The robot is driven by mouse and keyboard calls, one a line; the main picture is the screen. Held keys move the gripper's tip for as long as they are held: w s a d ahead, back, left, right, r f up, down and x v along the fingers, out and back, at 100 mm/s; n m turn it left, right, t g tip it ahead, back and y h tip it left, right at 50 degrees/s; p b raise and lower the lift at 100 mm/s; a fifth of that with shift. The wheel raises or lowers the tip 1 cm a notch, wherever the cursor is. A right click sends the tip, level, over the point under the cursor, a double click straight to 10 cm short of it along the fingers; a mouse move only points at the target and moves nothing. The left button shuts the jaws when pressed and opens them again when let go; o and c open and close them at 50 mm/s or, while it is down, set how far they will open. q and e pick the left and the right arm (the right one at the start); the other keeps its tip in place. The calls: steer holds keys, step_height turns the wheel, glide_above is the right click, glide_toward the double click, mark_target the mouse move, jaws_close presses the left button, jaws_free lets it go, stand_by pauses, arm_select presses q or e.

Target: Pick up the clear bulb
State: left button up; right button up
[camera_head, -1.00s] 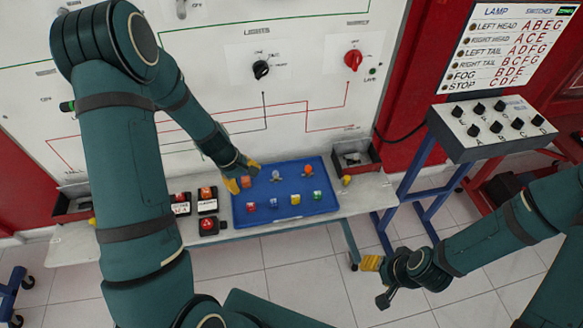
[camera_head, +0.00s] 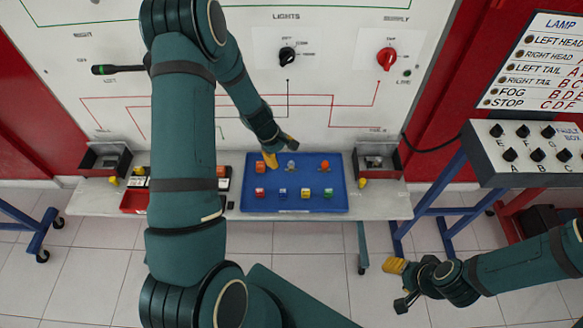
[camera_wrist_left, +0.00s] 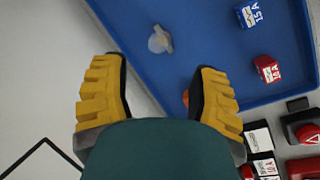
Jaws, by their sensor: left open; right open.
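My left gripper (camera_head: 279,150) is open and empty over the tray's back edge, just left of the clear bulb. In the left wrist view, the clear bulb (camera_wrist_left: 159,41) shows beyond the gap between the open fingers (camera_wrist_left: 159,66), not touching them. An orange item (camera_wrist_left: 186,97) is partly hidden by the right-hand finger there. My right gripper (camera_head: 397,282) is open and empty over the floor, right of the bench.
Several coloured fuses, including a red one (camera_head: 260,193), a blue one (camera_head: 283,193) and a yellow one (camera_head: 306,193), sit in the tray's front row. The light board (camera_head: 340,60) rises close behind the bench (camera_head: 395,203). A small bin (camera_head: 378,163) stands right of the tray.

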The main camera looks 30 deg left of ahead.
mark_target(290, 162)
arm_select(q)
steer(key=x, duration=0.5)
steer(key=shift+w+d+f+b, duration=0.1)
steer(key=shift+d+f+b, duration=0.05)
steer(key=shift+d+b, duration=0.3)
steer(key=shift+w+f, duration=0.2)
steer(key=shift+f, duration=0.35)
steer(key=shift+d, duration=0.1)
steer(key=c, duration=1)
